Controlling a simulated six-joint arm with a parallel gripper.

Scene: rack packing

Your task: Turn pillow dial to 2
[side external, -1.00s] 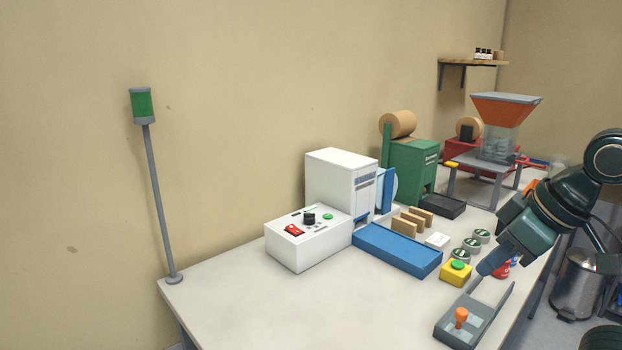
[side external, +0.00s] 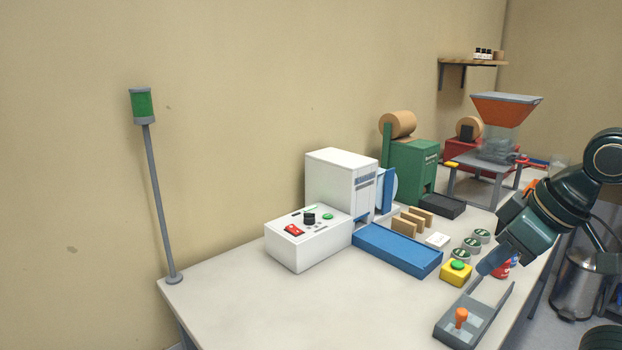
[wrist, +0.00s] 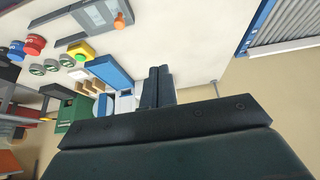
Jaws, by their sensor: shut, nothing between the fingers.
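A white control box (side external: 308,243) stands on the table in the side external view. On its top are a black dial (side external: 309,218), a red rocker switch (side external: 294,230) and a green button (side external: 328,216). The number the dial points to is too small to read. My gripper (side external: 490,262) is at the right, above the table's front right part, well apart from the box. In the wrist view my gripper's fingers (wrist: 158,85) are together and empty, and they partly hide the white machine (wrist: 126,104) behind them.
A lamp post (side external: 158,200) stands at left. The table's front left is clear.

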